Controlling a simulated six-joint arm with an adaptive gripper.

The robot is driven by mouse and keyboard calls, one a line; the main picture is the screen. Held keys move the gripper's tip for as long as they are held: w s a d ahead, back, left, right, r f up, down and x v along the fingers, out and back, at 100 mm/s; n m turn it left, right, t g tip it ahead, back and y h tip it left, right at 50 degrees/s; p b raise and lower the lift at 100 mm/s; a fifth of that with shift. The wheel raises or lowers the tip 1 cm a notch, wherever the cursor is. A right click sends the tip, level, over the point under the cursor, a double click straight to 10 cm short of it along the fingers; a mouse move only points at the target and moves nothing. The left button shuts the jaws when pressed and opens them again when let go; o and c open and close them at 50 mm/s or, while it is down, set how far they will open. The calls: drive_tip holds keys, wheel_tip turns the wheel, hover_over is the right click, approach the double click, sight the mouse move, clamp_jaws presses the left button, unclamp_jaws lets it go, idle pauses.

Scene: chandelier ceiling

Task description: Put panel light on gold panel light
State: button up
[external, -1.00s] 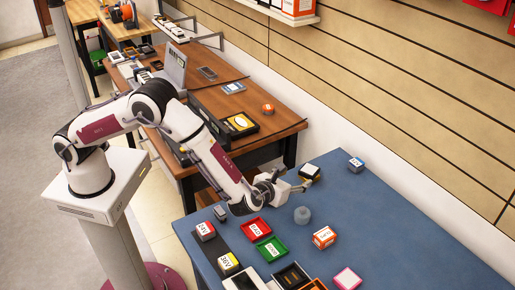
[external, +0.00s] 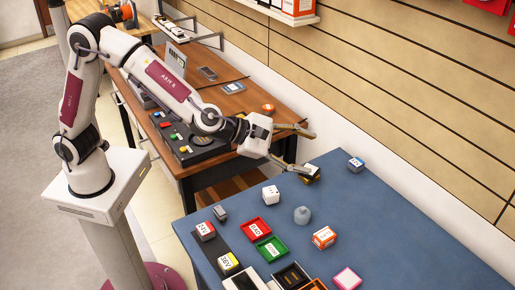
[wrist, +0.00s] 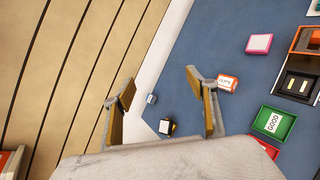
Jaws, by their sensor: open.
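A small dark block with gold sides and a pale top (external: 313,174) lies near the far edge of the blue table, and it may be the gold panel light. A finger partly covers it in the external view. In the wrist view (wrist: 165,127) it shows between my fingers, well below them. A pink-edged block with a white top (external: 347,278) is at the table's front; it also shows in the wrist view (wrist: 259,43). I cannot tell which piece is the panel light. My gripper (external: 307,154) is open and empty, raised above the table's far left side.
The right side is clear. A slatted wall stands behind.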

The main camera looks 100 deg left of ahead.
drive_tip(key=s+d+r+m+g+h, duration=0.1)
drive_tip(key=s+d+r+m+h, duration=0.25)
drive_tip(key=s+m, duration=0.6)
drive_tip(key=s+d+r+m+g+h, duration=0.1)
drive_tip(key=s+d+r+m+h, duration=0.3)
drive_tip(key=s+m, duration=0.5)
drive_tip(key=s+a+f+m+g+y, duration=0.1)
drive_tip(key=s+m, duration=0.3)
drive_tip(key=s, duration=0.5)
drive_tip(key=s+a+f+m+g+y, duration=0.1)
drive_tip(key=s+m, duration=0.4)
drive_tip(key=s, duration=0.5)
drive_tip(key=s+a+f+m+g+y, duration=0.1)
drive_tip(key=s+f+m, duration=0.3)
drive_tip(key=s, duration=0.5)
drive_tip(key=shift+s+a+f+g, duration=0.15)
drive_tip(key=shift+a+f+g, duration=0.35)
drive_tip(key=shift+a+g, duration=0.3)
